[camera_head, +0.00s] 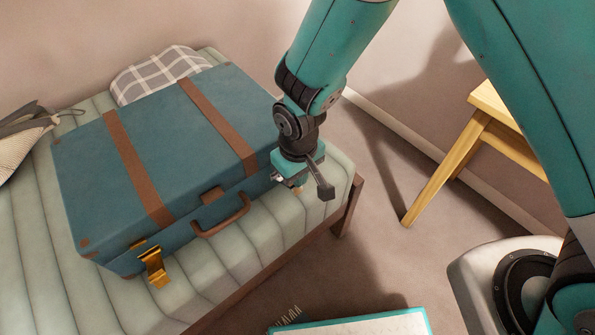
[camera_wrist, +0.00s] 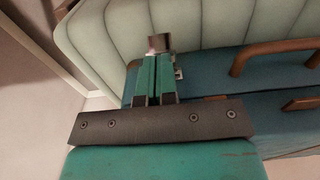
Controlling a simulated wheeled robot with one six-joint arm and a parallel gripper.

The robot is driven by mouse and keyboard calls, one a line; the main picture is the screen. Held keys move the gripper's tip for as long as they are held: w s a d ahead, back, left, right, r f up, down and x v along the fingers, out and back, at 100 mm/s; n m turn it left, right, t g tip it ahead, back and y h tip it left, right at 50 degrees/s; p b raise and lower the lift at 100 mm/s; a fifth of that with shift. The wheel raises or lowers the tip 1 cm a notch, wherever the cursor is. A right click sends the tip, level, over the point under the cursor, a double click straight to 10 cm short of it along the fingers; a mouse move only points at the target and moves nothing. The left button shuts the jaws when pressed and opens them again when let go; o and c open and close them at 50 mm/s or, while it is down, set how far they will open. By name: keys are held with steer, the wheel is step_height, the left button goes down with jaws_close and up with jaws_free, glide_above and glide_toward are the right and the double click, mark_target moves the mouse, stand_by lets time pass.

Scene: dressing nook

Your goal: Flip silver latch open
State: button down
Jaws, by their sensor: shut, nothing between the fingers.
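The teal suitcase (camera_head: 150,150) lies shut on the cushioned bench. Its silver latch is at the front right, mostly hidden by my gripper (camera_head: 287,176) in the head view. In the wrist view, a silver plate of the silver latch (camera_wrist: 159,43) shows just past my fingertips and seems to stick out from the case over the cushion. A small silver bracket (camera_wrist: 179,73) shows on the case beside the fingers. My gripper (camera_wrist: 156,62) is shut and empty, right at the latch; I cannot tell whether it touches it.
A gold latch (camera_head: 154,266) hangs outward at the suitcase's front left. The brown handle (camera_head: 222,218) lies between the latches. A plaid pillow (camera_head: 160,72) is behind the case. A wooden stool (camera_head: 455,160) stands right, with bare floor between it and the bench (camera_head: 250,255).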

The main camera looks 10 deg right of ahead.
steer(key=r+p, duration=0.1)
steer(key=w+r+p, duration=0.1)
steer(key=r, duration=0.1)
steer(key=a+r+p, duration=0.1)
steer(key=r, duration=0.1)
steer(key=shift+w, duration=0.25)
steer(key=s+d+r+y+p, duration=0.1)
steer(key=s+d+r+p, duration=0.2)
steer(key=r, duration=0.9)
steer(key=s+d+r+y+p, duration=0.1)
steer(key=s+d+r+p, duration=0.2)
steer(key=r, duration=0.9)
steer(key=s+d+r+y+p, duration=0.2)
steer(key=s+d+r, duration=0.3)
steer(key=s+r, duration=0.5)
steer(key=shift+d+n+p, duration=0.15)
steer(key=shift+n+p, duration=0.15)
steer(key=shift+p, duration=0.2)
steer(key=shift+r, duration=0.1)
steer(key=shift+r, duration=0.35)
